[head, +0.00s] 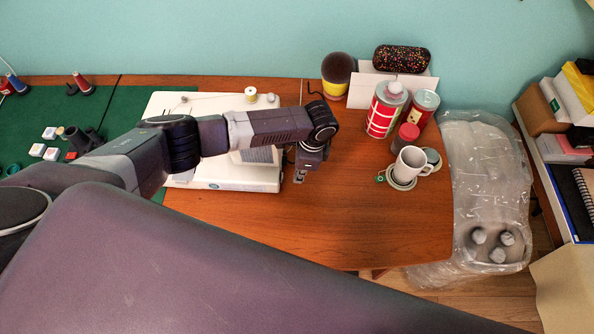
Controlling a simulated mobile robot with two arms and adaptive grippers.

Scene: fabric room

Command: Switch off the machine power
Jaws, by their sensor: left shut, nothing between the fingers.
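The machine, a white sewing machine (178,104), stands on the wooden table at left centre, partly covered by my left arm. A yellowish thread spool (251,94) is on its top. My left gripper (300,177) is just beside the machine's right end, pointing down, shut and empty. I cannot tell whether it touches the machine. No power switch can be made out; the part of the machine's right end behind the gripper is hidden. My right gripper is not in view.
The wooden table (340,225) is clear right of the machine. A white mug (411,164), a red-and-white can (386,110) and a smaller red can (424,108) stand further right. A green mat (118,100) lies left. A plastic-wrapped object (485,170) stands beyond the table's right edge.

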